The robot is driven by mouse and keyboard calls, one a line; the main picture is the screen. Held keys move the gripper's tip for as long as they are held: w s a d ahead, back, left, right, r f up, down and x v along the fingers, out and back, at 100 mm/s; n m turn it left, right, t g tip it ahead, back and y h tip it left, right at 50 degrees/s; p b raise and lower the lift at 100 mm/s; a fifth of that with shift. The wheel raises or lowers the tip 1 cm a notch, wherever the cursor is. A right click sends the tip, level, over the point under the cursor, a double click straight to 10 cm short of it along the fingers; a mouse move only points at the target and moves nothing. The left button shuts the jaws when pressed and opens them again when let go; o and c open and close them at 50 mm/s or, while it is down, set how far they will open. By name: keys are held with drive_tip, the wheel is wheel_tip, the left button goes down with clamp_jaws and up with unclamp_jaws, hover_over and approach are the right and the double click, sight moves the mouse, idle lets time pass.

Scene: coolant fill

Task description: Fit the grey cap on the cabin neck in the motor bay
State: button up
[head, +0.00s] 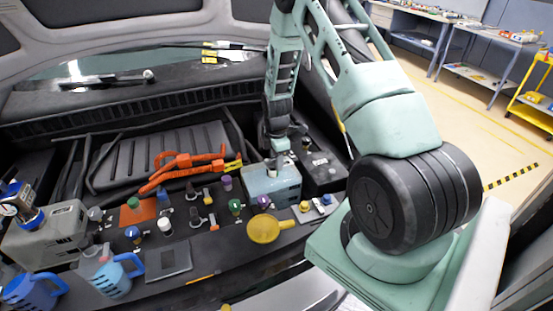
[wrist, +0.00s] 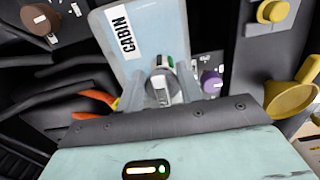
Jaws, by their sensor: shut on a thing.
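The cabin tank (head: 272,184) is a pale blue box at the right of the motor bay. In the wrist view, the tank (wrist: 151,22) carries a CABIN label. My gripper (head: 277,160) points down over this tank. In the wrist view, my gripper (wrist: 158,92) is shut on the grey cap (wrist: 161,78), which has a pale stripe. The cap lies over the tank's near end in that view. The cabin neck is hidden under the cap and fingers, so I cannot tell whether the cap touches it or sits on it.
A yellow funnel (head: 264,230) lies in front of the tank. Purple (head: 263,201), green (head: 235,206) and yellow (head: 304,206) caps stand nearby. Orange cables (head: 185,162) run left of the tank. A black box (head: 322,170) stands close on its right. A blue jug (head: 118,274) is at front left.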

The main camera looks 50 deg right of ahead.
drive_tip(key=shift+f+b, duration=0.55)
drive_tip(key=shift+f, duration=0.3)
drive_tip(key=o, duration=1)
drive_tip(key=shift+o, duration=0.2)
drive_tip(key=shift+r, duration=0.1)
wheel_tip(320, 180, up, 17)
drive_tip(key=b, duration=0.4)
drive_tip(key=shift+r, duration=0.15)
drive_tip(key=shift+o, duration=0.4)
